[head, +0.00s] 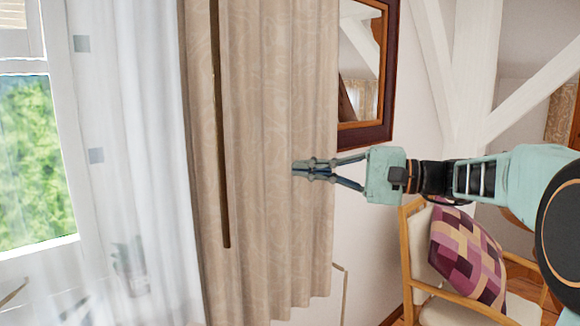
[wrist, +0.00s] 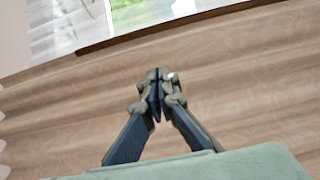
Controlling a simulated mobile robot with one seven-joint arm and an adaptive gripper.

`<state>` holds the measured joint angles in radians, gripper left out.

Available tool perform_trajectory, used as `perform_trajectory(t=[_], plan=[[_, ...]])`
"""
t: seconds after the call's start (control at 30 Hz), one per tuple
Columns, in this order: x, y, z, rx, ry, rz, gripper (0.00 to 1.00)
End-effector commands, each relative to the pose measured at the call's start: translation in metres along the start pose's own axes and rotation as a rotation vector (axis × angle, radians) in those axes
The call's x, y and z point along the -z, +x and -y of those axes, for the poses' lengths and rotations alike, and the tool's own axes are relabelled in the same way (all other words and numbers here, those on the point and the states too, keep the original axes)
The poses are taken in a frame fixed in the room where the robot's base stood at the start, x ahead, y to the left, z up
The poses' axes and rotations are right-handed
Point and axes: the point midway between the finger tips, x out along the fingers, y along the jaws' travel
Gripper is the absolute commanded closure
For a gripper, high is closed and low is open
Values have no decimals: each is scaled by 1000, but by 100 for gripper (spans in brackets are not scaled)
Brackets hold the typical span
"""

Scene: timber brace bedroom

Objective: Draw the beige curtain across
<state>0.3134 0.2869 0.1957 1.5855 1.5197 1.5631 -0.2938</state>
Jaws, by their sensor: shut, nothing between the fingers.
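The beige curtain (head: 265,90) hangs gathered in folds to the right of the window, with a dark rod (head: 220,130) hanging down its front near the left side. In the wrist view the curtain (wrist: 240,80) fills most of the picture. My gripper (head: 297,169) is shut and empty, pointing left, in front of the right part of the curtain. Its closed fingertips also show in the wrist view (wrist: 157,75). I cannot tell whether the tips touch the cloth. The dark rod shows in the wrist view (wrist: 110,42) beyond the fingertips.
A sheer white curtain (head: 130,130) covers part of the window (head: 35,150) at left. A framed mirror (head: 385,90) hangs on the wall behind my arm. A wooden chair (head: 408,255) with a patterned cushion (head: 465,255) stands below my arm. White timber braces (head: 475,70) rise at right.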

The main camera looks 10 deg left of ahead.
Motion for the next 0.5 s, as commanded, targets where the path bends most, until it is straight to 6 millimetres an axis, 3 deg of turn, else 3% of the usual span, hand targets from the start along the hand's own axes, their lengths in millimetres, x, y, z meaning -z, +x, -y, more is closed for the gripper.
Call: perform_trajectory(t=[0.43, 0.5], plan=[[-2, 92, 1, -3, 1, 5, 100], [-12, 99, 1, -4, -2, 3, 100]])
